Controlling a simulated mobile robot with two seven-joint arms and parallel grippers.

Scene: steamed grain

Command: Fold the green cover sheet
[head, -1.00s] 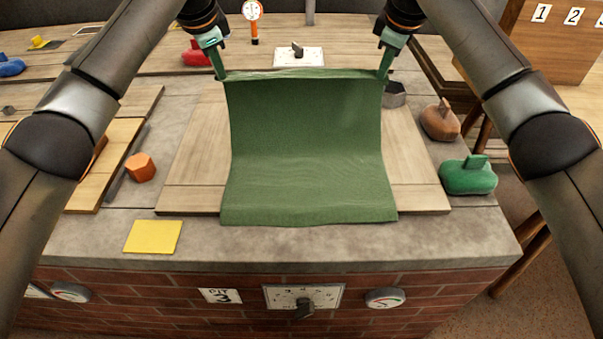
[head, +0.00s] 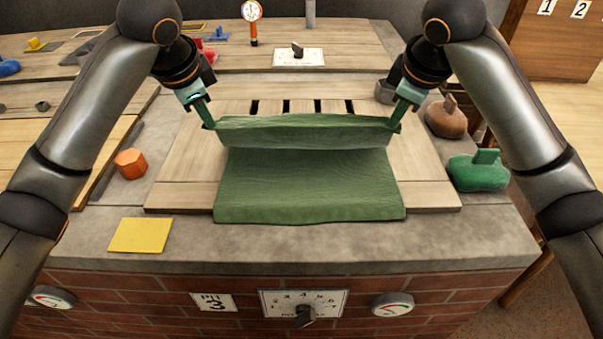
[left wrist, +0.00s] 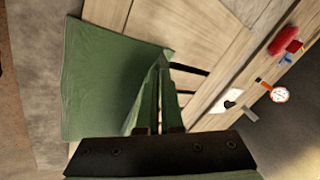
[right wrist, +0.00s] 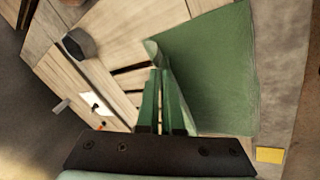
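The green cover sheet (head: 310,185) lies on the wooden board over the pit. Its near part is flat on the wood, and its far edge is lifted and pulled toward the near side, hanging in a raised flap. My left gripper (head: 209,124) is shut on the sheet's far left corner; the left wrist view shows its fingers (left wrist: 158,100) together at the cloth. My right gripper (head: 398,124) is shut on the far right corner; the right wrist view shows its fingers (right wrist: 158,98) together on the cloth. The slots (head: 303,106) behind the sheet are uncovered.
A green handled block (head: 478,172) and a brown one (head: 445,119) stand to the right. A dark hexagonal piece (head: 384,92) is near my right gripper. An orange hexagonal block (head: 130,164) and a yellow square (head: 140,235) lie left.

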